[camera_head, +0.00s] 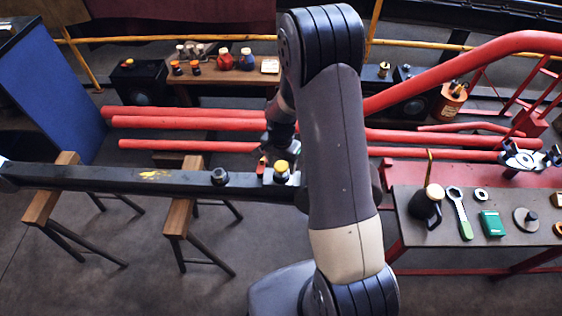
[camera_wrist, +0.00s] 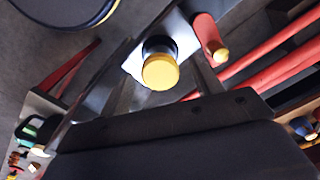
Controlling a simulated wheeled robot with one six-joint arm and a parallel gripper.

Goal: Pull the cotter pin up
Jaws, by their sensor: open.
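A dark rod (camera_head: 110,180) lies across wooden-topped trestles. At its right end is a round yellow-capped piece on a dark collar (camera_head: 281,168), with a small red piece (camera_head: 262,166) beside it. In the wrist view the yellow cap (camera_wrist: 160,72) stands on a bright metal plate, and the red piece (camera_wrist: 205,32) has a brass-coloured tip. I cannot tell for certain which of these is the cotter pin. My gripper (camera_head: 281,142) is over this rod end, partly hidden by my arm. Its jaws (camera_wrist: 160,52) are open, empty, and appear on either side of the yellow cap.
Red pipes (camera_head: 190,123) run behind the rod. A blue panel (camera_head: 50,80) stands at left. The floor in front is clear.

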